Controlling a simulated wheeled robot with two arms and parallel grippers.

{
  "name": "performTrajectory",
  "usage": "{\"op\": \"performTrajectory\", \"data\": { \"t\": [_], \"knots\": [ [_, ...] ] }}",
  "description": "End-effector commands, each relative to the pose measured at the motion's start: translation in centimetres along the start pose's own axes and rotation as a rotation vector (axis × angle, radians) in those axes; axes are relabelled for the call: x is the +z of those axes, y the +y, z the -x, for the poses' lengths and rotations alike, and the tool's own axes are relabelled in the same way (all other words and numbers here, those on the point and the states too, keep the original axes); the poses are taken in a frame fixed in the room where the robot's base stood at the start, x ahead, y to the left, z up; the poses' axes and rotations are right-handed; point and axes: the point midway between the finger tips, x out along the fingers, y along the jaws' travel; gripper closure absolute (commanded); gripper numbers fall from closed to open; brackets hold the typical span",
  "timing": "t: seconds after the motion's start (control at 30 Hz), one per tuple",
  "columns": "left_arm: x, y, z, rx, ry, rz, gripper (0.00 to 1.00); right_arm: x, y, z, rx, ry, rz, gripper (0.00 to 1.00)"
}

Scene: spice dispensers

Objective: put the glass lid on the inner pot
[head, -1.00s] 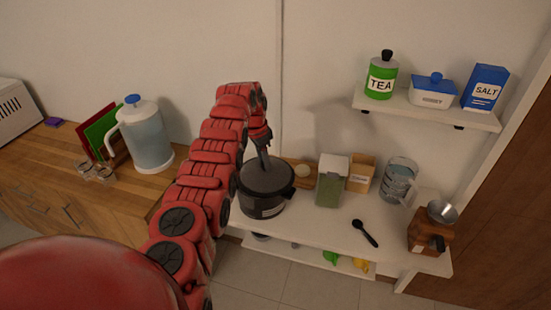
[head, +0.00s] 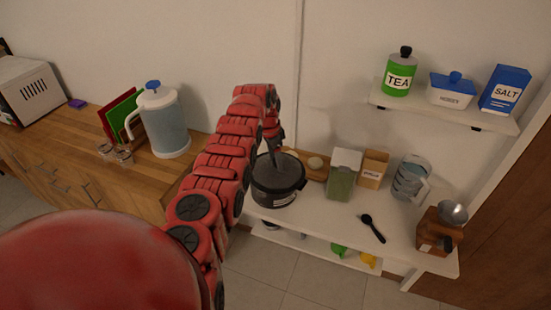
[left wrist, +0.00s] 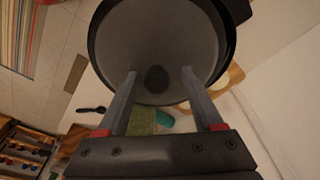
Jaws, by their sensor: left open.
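A black pot (head: 290,196) stands at the left end of the white table. A round grey surface (left wrist: 165,35) fills its rim in the left wrist view. A dark oval (left wrist: 157,78) on it looks like a lid knob, so this seems to be the glass lid lying in the pot's rim; I cannot fully tell lid from pot interior. My left gripper (head: 275,158) reaches down over the pot from above. In the left wrist view its two fingers (left wrist: 160,74) are apart, one on each side of the dark oval, holding nothing. My right gripper is out of view.
Close right of the pot are a wooden board (head: 319,174), a green-filled container (head: 342,180) and a brown box (head: 373,168). A wooden counter with a pitcher (head: 165,125) is at left.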

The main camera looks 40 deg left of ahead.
Motion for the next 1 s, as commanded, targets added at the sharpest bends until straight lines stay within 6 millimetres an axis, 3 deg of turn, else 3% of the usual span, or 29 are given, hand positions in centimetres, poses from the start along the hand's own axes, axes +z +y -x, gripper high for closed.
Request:
{"op": "performTrajectory", "data": {
  "t": [0.27, 0.47, 0.57, 0.8, 1.0],
  "knots": [
    [0.1, 0.0, 0.0, 0.000, -0.001, 0.001, 0.32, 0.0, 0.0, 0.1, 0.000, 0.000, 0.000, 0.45],
    [0.0, -0.2, 1.4, -0.003, 0.002, 0.001, 0.32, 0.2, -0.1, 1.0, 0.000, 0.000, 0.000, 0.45],
    [0.0, -0.2, 3.0, -0.008, 0.005, 0.000, 0.32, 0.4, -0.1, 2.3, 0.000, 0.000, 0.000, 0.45],
    [0.0, -0.1, 9.1, -0.007, 0.002, 0.000, 0.32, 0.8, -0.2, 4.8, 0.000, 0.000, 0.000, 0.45],
    [0.0, -0.1, 11.1, -0.002, -0.002, 0.001, 0.32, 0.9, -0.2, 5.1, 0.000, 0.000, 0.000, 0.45]
  ]
}}
